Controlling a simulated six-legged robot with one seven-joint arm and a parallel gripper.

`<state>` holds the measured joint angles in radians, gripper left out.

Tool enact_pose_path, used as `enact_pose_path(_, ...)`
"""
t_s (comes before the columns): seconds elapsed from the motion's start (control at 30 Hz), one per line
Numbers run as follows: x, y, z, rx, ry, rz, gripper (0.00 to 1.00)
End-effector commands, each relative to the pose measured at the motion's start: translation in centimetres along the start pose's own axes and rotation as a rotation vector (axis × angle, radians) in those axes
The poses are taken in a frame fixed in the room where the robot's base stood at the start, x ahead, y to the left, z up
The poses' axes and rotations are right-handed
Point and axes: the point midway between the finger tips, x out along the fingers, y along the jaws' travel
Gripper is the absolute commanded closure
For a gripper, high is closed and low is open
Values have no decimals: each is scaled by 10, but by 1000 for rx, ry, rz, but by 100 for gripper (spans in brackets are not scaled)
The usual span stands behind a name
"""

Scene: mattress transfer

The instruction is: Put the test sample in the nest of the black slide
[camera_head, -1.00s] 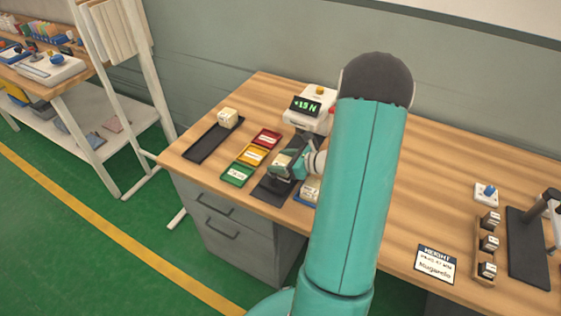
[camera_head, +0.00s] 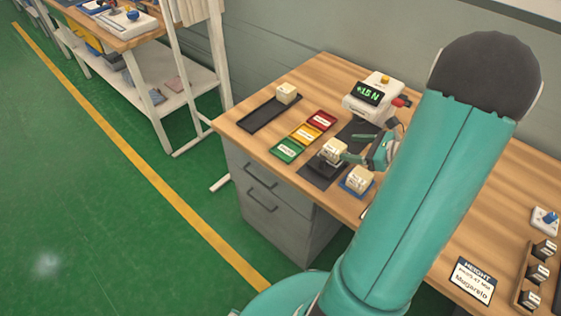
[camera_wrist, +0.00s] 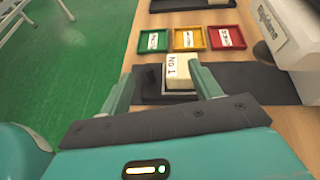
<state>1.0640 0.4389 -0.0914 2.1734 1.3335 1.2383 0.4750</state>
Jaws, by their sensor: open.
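A cream foam block (camera_head: 334,150) with a printed label stands on the black slide (camera_head: 318,174), at its nest end as far as I can see. In the wrist view the block (camera_wrist: 181,73) sits between my fingertips, beside a dark part of the slide. My gripper (camera_head: 352,147) is open, its fingers reaching in from the right on either side of the block. In the wrist view my gripper (camera_wrist: 160,78) shows a gap by the left finger; contact at the right finger is unclear. The nest under the block is hidden.
A second cream block (camera_head: 360,178) sits on a blue base close to my gripper. Red, yellow and green trays (camera_head: 304,134) lie to the left. A black tray (camera_head: 262,116) holds another block. A force-display device (camera_head: 376,97) stands behind.

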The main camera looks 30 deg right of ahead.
Motion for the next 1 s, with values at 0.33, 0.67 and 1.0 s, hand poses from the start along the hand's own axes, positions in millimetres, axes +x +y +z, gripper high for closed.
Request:
enact_pose_path(0.33, 47, 138, 120, -788, 191, 477, 37)
enact_pose_path(0.67, 28, 243, 173, -1639, 312, 793, 37)
enact_pose_path(1.0, -9, 294, 211, -2447, 396, 877, 37)
